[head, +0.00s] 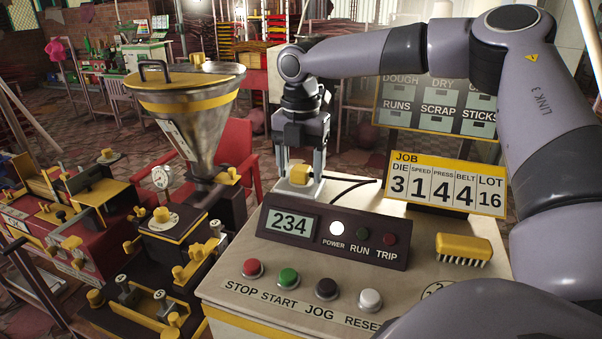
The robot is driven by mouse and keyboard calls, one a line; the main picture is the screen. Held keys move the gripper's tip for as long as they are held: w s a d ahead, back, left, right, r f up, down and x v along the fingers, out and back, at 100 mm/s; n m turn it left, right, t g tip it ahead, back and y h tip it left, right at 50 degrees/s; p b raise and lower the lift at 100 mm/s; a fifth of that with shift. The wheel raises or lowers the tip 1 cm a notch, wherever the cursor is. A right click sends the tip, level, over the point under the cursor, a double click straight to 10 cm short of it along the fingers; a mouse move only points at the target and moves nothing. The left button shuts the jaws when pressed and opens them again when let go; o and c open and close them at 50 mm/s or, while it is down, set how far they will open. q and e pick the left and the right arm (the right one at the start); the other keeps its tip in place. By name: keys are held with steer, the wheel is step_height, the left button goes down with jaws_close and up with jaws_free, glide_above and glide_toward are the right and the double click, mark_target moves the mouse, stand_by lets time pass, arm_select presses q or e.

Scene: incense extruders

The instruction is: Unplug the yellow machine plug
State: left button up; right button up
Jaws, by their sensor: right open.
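The yellow plug (299,174) sits at the back left of the pale machine top, behind the display panel. A dark cable (349,187) runs near it to the right. My right gripper (300,181) points down over the plug, with its jaws open and one finger on each side of it. I cannot tell whether the fingers touch the plug. My left gripper is out of view.
The display panel (328,243) reads 234, with its white power light lit. Several buttons line the front. A yellow brush (463,249) and the job board (448,184) stand to the right. A steel hopper (190,115) rises at the left.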

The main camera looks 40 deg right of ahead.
mark_target(301, 167)
stand_by(0.5)
jaws_close()
steer(key=shift+r, duration=0.1)
steer(key=shift+r, duration=2.9)
